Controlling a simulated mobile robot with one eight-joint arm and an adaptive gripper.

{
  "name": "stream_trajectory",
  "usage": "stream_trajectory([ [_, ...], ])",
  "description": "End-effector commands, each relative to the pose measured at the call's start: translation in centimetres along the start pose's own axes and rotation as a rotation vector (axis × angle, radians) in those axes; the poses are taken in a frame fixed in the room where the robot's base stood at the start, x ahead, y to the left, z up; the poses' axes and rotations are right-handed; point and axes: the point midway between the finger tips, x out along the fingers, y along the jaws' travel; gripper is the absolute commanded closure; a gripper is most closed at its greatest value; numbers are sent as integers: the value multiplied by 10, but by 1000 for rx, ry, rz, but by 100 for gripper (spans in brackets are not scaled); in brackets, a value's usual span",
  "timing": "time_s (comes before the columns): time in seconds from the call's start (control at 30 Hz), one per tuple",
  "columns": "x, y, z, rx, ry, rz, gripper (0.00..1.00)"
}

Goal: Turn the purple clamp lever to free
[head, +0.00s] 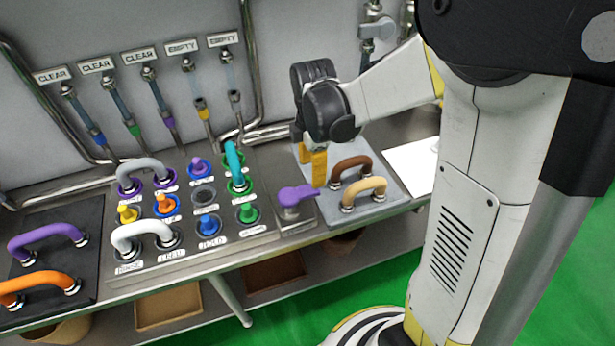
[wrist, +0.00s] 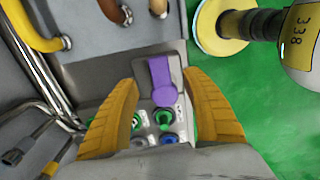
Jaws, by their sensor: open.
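The purple clamp lever (head: 297,196) sits on a small grey plate at the right end of the port panel, its arm pointing right in the head view. In the wrist view the lever (wrist: 161,80) lies between the fingers, with its round hub toward the ports and its arm pointing up the picture. My gripper (head: 314,168) is pointed down with yellow fingers, just behind and right of the lever in the head view. In the wrist view my gripper (wrist: 158,105) is open, with a finger on each side of the lever and visible gaps. No contact shows.
Brown (head: 351,167) and tan (head: 364,189) hoses stand on a grey pad right of the lever. The port panel (head: 258,238) at left carries grey, white and teal hoses and coloured plugs. Purple (head: 47,235) and orange (head: 40,281) hoses lie on a dark mat at far left.

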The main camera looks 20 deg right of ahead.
Motion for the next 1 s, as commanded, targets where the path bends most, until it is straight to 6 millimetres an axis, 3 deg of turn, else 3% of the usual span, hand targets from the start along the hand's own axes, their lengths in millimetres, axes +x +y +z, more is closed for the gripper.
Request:
stream_trajectory([
  [0.1,29,1,0,1,0,1,44],
  [0.33,67,1,0,2,0,2,44],
  [0.5,78,1,0,2,0,2,44],
  [0.77,78,1,0,2,0,2,44],
  [0.8,78,1,0,2,0,2,49],
  [0.97,78,1,0,3,0,2,98],
  [1.0,78,1,0,3,0,2,100],
])
